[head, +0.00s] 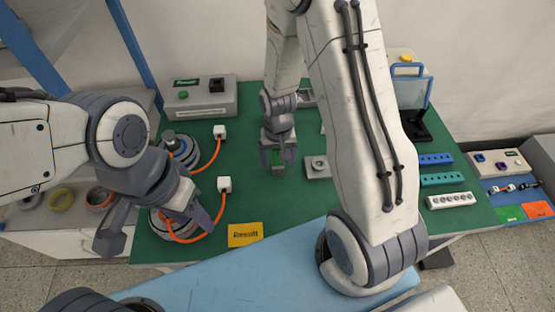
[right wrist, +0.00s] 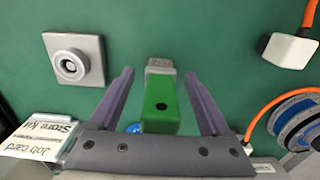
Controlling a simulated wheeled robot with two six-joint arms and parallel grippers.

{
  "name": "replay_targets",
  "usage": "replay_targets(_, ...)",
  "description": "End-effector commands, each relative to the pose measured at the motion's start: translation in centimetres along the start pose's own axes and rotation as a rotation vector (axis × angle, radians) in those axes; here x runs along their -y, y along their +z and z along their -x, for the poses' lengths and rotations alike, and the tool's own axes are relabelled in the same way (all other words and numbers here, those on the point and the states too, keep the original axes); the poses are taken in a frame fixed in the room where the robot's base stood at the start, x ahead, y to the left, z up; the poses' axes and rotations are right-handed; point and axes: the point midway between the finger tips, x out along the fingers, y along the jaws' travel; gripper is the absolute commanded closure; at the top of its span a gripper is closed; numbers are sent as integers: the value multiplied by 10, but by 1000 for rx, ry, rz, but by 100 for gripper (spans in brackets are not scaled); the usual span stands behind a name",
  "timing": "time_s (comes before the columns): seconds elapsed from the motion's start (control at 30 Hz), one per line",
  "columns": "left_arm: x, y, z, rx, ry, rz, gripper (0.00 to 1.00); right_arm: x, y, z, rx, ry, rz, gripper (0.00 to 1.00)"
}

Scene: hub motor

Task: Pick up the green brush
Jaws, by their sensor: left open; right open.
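The green brush (right wrist: 160,104) shows in the right wrist view between the two fingers of my right gripper (right wrist: 161,98), with a gap on each side. Its pale grey end (right wrist: 160,66) points to the top of that view. In the head view the brush (head: 278,157) is small and partly hidden between the fingers of my right gripper (head: 278,168), which points down over the green mat. My right gripper is open. My left gripper (head: 158,234) is open and empty at the left front, near the hub motors.
Two hub motors (head: 181,150) with orange cables and white plugs (head: 224,184) lie on the green mat (head: 300,217) at left. A grey square fixture (head: 317,168) sits right of the brush. A yellow Result card (head: 245,234) lies at the front. Coloured socket strips (head: 441,180) are at right.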

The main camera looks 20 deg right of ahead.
Motion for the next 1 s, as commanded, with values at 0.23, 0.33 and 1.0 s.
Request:
replay_targets(0.23, 0, 0, 0, 0, 0, 0, 50, 0, 0, -18, -1, 0, 0, 19)
replay_targets(0.33, 0, 0, 0, 0, 0, 0, 50, 0, 0, -18, -2, 0, 0, 19)
replay_targets(1.0, 0, 0, 0, 0, 0, 0, 50, 0, 0, -13, -2, 0, 0, 99)
